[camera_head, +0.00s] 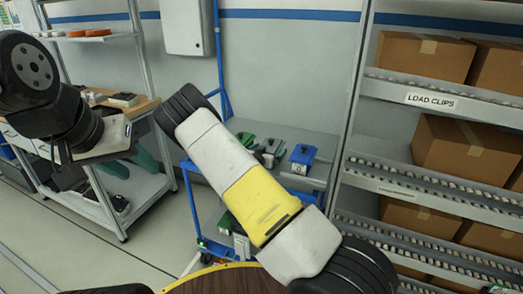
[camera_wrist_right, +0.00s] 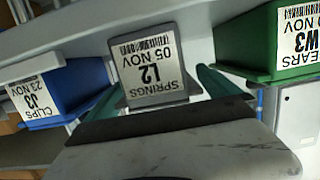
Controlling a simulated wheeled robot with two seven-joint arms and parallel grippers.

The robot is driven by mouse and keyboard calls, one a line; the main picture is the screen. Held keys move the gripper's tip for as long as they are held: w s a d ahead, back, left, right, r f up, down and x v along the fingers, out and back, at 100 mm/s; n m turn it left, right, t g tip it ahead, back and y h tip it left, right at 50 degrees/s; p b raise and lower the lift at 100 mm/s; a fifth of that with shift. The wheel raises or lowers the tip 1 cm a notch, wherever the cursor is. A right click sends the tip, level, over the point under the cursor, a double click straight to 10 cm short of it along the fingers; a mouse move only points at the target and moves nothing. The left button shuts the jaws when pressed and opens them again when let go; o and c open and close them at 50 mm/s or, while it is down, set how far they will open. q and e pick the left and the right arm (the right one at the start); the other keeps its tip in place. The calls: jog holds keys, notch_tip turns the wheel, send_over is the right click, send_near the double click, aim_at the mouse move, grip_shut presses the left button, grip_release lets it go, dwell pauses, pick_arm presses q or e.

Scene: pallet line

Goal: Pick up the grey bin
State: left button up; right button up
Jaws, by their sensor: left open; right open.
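The grey bin (camera_head: 270,150) stands on the blue-framed trolley between a green bin and a blue bin. In the right wrist view the grey bin (camera_wrist_right: 155,66) shows its label, upside down, reading SPRINGS L2 05 NOV. My right gripper (camera_wrist_right: 162,93) is open, with a teal finger on each side of the grey bin's front; I cannot tell whether they touch it. In the head view my right gripper is hidden behind my white and yellow arm. My left gripper (camera_head: 131,166) is open and empty in front of the workbench, far left of the bins.
The blue bin (camera_wrist_right: 75,88), labelled CLIPS J3, and the green bin (camera_wrist_right: 262,45), labelled GEARS W3, flank the grey bin closely. The trolley (camera_head: 318,172) has more bins lower down. A rack of cardboard boxes (camera_head: 425,56) stands right. A round wooden top (camera_head: 215,281) is at the bottom.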

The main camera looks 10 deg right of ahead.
jog(key=shift+x, duration=1.05)
jog(key=c, duration=1.8)
jog(key=shift+r, duration=0.15)
jog(key=shift+c, duration=0.8)
